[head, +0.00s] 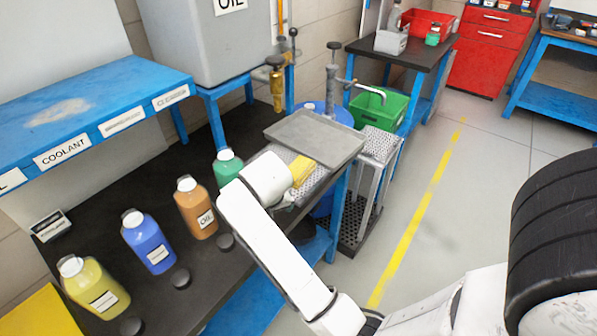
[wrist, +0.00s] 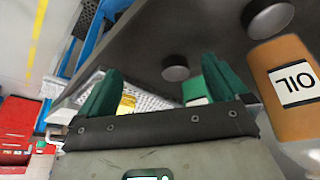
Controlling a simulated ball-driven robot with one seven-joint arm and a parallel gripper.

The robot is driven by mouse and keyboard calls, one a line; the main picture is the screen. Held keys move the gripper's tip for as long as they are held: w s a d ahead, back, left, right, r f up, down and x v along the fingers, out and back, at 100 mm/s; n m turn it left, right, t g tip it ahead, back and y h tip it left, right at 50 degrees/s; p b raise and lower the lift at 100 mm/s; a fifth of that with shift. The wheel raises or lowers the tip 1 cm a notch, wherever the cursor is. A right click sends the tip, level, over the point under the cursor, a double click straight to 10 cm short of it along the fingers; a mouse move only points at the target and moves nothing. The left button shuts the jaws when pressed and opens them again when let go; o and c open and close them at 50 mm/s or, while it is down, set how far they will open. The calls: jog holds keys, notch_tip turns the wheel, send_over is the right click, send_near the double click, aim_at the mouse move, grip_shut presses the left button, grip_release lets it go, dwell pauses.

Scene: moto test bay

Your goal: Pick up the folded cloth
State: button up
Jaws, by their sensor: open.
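A yellow block-like piece (head: 302,169), which looks like the folded cloth, lies on a perforated metal surface at the right end of the dark bench. My white wrist partly covers it in the head view. In the wrist view its yellow edge (wrist: 127,103) shows beyond the left finger, partly hidden. My gripper (wrist: 160,70) is open, with its two green fingers apart and nothing held between them. The fingers are mostly hidden behind my wrist in the head view. I cannot tell the exact gap between fingers and cloth.
A grey tray (head: 315,137) stands just behind the cloth. A green bottle (head: 228,164), an orange oil bottle (head: 196,208), a blue bottle (head: 148,240) and a yellow bottle (head: 93,287) line the bench, with dark round knobs (head: 181,278) in front.

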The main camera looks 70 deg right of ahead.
jog(key=d+r+m, duration=0.1)
jog(key=d, duration=0.1)
jog(key=d+r+m+g, duration=0.1)
jog(key=d+m, duration=0.1)
jog(key=d, duration=0.1)
jog(key=w+d+r+m, duration=0.1)
jog(key=d, duration=0.1)
jog(key=shift+d+r+h, duration=0.15)
jog(key=shift+r+h, duration=0.05)
jog(key=shift+h, duration=0.1)
jog(key=s+d+r+m+g, duration=0.1)
jog(key=d+r+m+g, duration=0.1)
jog(key=d+r+m, duration=0.5)
send_over(299, 168)
jog(key=a, duration=0.2)
jog(key=shift+y, duration=0.4)
jog(key=f, duration=0.6)
jog(key=shift+s+a, duration=0.1)
jog(key=shift+a, duration=0.1)
jog(key=shift+p+x, duration=0.8)
jog(key=shift+x, duration=2.1)
jog(key=shift+c, duration=0.4)
jog(key=c, duration=1)
jog(key=shift+r, duration=0.1)
